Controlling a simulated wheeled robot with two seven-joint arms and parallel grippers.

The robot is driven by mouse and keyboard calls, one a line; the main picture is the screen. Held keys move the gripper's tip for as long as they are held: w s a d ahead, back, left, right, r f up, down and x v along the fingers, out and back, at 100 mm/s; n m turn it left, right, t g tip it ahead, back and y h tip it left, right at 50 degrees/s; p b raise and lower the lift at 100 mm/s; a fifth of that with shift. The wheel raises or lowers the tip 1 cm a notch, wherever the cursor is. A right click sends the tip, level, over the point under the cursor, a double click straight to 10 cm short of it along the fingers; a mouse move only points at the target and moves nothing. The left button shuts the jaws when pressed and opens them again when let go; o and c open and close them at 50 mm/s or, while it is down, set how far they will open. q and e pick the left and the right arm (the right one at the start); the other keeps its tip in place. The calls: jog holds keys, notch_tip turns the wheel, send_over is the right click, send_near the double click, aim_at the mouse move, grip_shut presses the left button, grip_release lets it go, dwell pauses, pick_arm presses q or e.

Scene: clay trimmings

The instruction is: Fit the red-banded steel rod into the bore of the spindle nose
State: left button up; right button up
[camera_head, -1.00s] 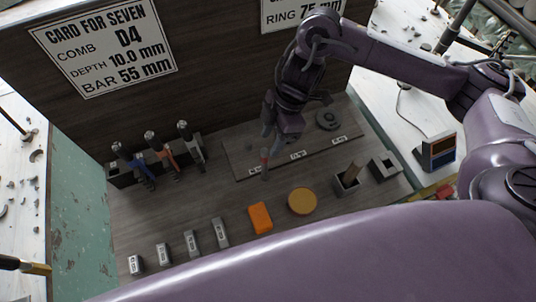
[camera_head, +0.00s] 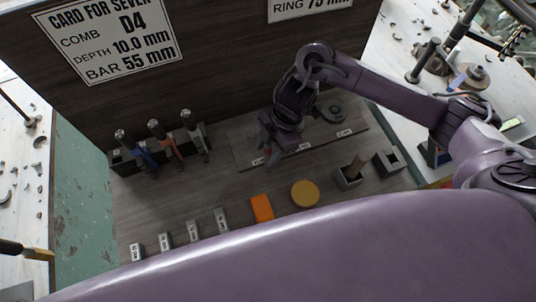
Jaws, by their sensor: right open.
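My right gripper (camera_head: 270,158) points down over the left part of a flat grey-brown board with small white labels. Its jaws are open. A small reddish spot shows by its fingertips, too small to tell whether it is the red-banded rod. A dark grey round piece (camera_head: 332,112) sits at the board's right end. I cannot tell whether it is the spindle nose, and I see no clear bore. My left gripper is not in view.
Several small grey labelled blocks (camera_head: 193,232), an orange block (camera_head: 262,207), a tan disc (camera_head: 304,193) and two grey holders (camera_head: 387,162) stand in front. My purple arm covers the near side.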

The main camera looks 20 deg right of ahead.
jog(key=shift+c, duration=0.9)
grip_shut()
